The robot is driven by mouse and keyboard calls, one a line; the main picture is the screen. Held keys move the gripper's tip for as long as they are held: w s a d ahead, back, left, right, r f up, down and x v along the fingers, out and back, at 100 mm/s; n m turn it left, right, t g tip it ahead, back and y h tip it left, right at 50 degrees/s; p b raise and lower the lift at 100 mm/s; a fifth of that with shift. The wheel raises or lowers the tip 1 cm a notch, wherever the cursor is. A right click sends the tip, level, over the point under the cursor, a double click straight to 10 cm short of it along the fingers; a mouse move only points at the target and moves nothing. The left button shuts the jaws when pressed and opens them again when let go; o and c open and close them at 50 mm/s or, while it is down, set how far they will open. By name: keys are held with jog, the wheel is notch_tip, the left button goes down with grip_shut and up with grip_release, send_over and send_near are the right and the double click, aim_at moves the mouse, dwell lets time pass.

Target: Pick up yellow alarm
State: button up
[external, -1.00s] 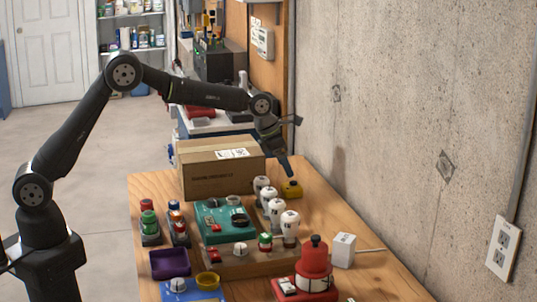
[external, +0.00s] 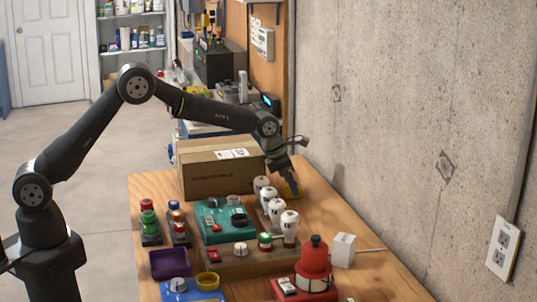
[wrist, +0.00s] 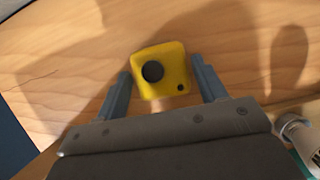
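The yellow alarm (wrist: 172,62) is a small yellow block with a round black button, lying on the wooden table. In the wrist view it sits between the two fingers of my gripper (wrist: 165,88), with a gap to the finger on each side. My gripper is open. In the external view my gripper (external: 293,189) is low over the far right part of the table, and the yellow alarm (external: 288,191) is partly hidden behind it.
A cardboard box (external: 215,173) stands left of my gripper. Several white bottle-like parts (external: 275,207) stand just in front. A green device (external: 222,225) and a red beacon (external: 314,262) are nearer the camera. The concrete wall (external: 400,110) rises on the right.

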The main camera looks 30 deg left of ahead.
jog(key=c, duration=0.7)
jog(key=shift+o, duration=0.2)
jog(key=shift+r, duration=0.1)
